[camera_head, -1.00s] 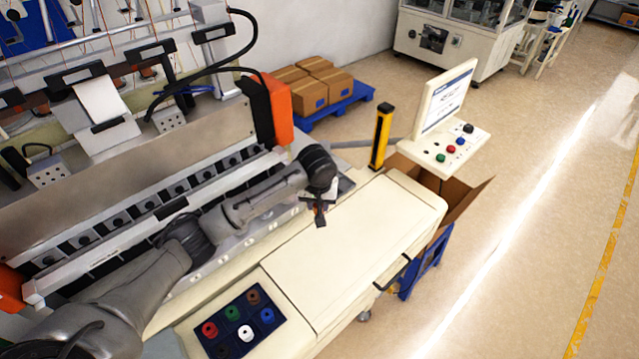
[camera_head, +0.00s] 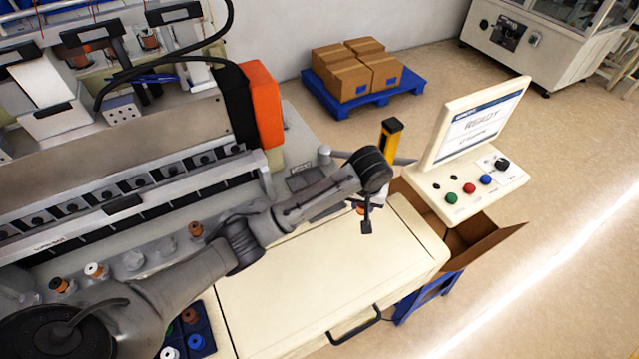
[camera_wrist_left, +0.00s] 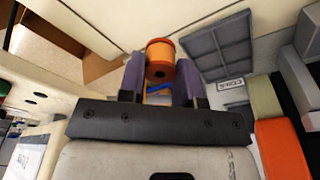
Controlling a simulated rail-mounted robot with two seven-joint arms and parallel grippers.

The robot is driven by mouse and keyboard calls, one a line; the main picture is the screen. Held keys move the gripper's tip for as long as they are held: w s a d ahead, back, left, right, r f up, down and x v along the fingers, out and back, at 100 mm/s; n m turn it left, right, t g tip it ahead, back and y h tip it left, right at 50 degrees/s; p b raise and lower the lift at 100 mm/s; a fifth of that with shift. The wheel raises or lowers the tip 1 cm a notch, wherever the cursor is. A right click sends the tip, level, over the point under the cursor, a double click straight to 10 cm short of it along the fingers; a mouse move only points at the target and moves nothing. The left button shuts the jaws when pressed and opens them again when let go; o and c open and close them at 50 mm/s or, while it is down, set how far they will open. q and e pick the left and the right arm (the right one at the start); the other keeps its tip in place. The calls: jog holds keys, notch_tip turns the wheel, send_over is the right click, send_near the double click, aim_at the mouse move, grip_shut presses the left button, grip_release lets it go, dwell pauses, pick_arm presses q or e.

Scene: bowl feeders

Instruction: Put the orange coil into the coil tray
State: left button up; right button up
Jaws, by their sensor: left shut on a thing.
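The orange coil (camera_wrist_left: 161,62) is held between the two fingers of my left gripper (camera_wrist_left: 160,80) in the left wrist view. In the head view my left gripper (camera_head: 366,220) hangs over the far end of the cream worktop, with a bit of orange at its fingers. The coil tray (camera_wrist_left: 218,48) is a dark grey, empty-looking divided tray in the wrist view, to the right of the coil. A label plate (camera_wrist_left: 234,83) lies beside it. The coil is apart from the tray. In the head view my left arm hides part of the tray area. My right gripper is not in view.
The orange machine end (camera_head: 262,105) stands to the left of the gripper. A yellow-black post (camera_head: 389,145) and a screen panel (camera_head: 480,130) stand beyond and to the right. A blue tray (camera_head: 212,335) with coils is at the front. The cream worktop (camera_head: 310,280) is clear.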

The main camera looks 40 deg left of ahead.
pick_arm(q)
jog(key=shift+w+a+f, duration=0.1)
jog(key=shift+w+a, duration=0.15)
jog(key=shift+a, duration=0.15)
jog(key=a+f, duration=0.2)
jog(key=a, duration=0.1)
jog(key=w+a+f, duration=0.1)
jog(key=a+f, duration=0.1)
jog(key=a, duration=0.2)
jog(key=w+a+f, duration=0.1)
jog(key=a+f, duration=0.2)
jog(key=a, duration=0.1)
jog(key=shift+a, duration=0.25)
jog(key=shift+f, duration=2)
jog(key=shift+f, duration=0.1)
jog(key=o, duration=0.9)
jog(key=r, duration=0.4)
jog(key=s+r, duration=0.1)
jog(key=r, duration=0.7)
jog(key=shift+s+d+r+p, duration=0.1)
jog(key=shift+s+d+p, duration=0.15)
jog(key=shift+d+p, duration=0.15)
